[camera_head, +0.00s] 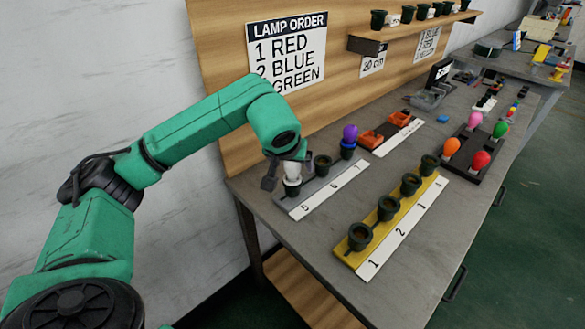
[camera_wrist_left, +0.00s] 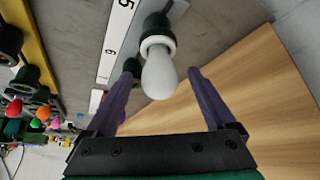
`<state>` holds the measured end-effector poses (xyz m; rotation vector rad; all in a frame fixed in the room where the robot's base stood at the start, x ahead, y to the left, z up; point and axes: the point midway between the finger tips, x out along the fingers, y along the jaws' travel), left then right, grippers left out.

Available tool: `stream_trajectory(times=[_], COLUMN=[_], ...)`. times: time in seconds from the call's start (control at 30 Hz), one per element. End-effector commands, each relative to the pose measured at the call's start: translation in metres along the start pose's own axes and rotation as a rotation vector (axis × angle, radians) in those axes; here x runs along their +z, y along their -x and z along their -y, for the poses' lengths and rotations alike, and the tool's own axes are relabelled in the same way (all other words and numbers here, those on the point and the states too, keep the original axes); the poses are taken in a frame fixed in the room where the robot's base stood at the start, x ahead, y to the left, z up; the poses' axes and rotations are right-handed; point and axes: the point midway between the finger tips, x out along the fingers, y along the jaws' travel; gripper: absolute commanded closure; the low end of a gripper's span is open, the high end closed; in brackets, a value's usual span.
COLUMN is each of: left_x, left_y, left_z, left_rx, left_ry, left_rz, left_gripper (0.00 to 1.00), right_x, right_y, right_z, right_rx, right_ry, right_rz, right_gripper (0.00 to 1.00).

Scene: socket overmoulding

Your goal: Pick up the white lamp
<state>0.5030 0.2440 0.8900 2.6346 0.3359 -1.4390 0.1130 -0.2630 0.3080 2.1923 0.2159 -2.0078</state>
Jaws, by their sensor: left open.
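The white lamp (camera_head: 292,170) stands upright in the dark socket at number 5 on the grey strip (camera_head: 325,188). It also shows in the left wrist view as a white bulb (camera_wrist_left: 160,76) with a pale collar in a black socket. My left gripper (camera_head: 286,168) is at the lamp, partly covering it in the head view. In the left wrist view my left gripper (camera_wrist_left: 161,84) is open, with a finger on each side of the bulb and visible gaps between. My right gripper is not in view.
The socket (camera_head: 322,163) at number 6 is empty, and a purple lamp (camera_head: 350,133) stands at number 7. A yellow strip (camera_head: 352,247) with several sockets lies in front. Orange parts (camera_head: 371,139) and a tray of coloured lamps (camera_head: 462,165) are to the right. A wooden panel (camera_head: 225,100) stands behind.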

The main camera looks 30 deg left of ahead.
Motion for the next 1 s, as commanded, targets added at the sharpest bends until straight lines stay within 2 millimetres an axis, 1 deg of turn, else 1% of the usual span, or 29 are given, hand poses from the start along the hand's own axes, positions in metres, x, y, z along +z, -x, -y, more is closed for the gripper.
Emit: stream_trajectory(times=[0.03, 0.1, 0.2, 0.27, 0.4, 0.43, 0.47, 0.5, 0.57, 0.6, 0.63, 0.67, 0.9, 1.0], left_x=[0.001, 0.001, 0.000, 0.000, 0.000, 0.000, 0.000, 0.000, 0.000, 0.000, 0.000, 0.000, -0.001, -0.004], left_y=[-0.009, -0.024, -0.037, -0.041, -0.041, -0.041, -0.040, -0.040, -0.040, -0.040, -0.040, -0.040, -0.039, -0.035], left_z=[0.000, 0.000, 0.000, 0.000, 0.000, 0.000, 0.000, 0.000, 0.000, 0.000, 0.000, 0.000, 0.000, 0.000], left_rx=[-0.002, 0.000, 0.001, 0.000, 0.000, 0.000, 0.000, 0.000, 0.000, 0.000, 0.000, 0.000, 0.000, 0.001], left_ry=[0.001, 0.001, 0.000, 0.000, 0.000, 0.000, 0.000, 0.000, 0.000, 0.000, 0.000, 0.000, 0.001, 0.001], left_rz=[0.006, 0.006, 0.003, 0.002, 0.001, 0.001, 0.001, 0.001, 0.001, 0.001, 0.001, 0.001, 0.001, -0.001], left_gripper=[0.11, 0.11, 0.11, 0.11, 0.11, 0.15, 0.27, 0.42, 0.65, 0.80, 0.92, 1.00, 1.00, 1.00], right_x=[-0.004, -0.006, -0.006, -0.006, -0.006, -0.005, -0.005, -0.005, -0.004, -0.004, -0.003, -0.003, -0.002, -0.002], right_y=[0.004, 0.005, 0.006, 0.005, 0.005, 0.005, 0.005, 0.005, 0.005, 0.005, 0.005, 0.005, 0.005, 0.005], right_z=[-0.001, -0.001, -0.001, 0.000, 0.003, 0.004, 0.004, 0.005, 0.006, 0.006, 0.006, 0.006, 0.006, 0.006], right_rx=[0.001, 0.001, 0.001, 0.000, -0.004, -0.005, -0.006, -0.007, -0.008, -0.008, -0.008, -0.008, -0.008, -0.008], right_ry=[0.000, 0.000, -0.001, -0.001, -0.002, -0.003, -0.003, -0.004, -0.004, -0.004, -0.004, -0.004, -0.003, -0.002], right_rz=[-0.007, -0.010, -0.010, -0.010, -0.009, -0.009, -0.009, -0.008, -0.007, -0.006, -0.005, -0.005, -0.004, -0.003], right_gripper=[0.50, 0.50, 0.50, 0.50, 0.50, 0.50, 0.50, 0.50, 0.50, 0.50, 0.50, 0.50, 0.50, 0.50])
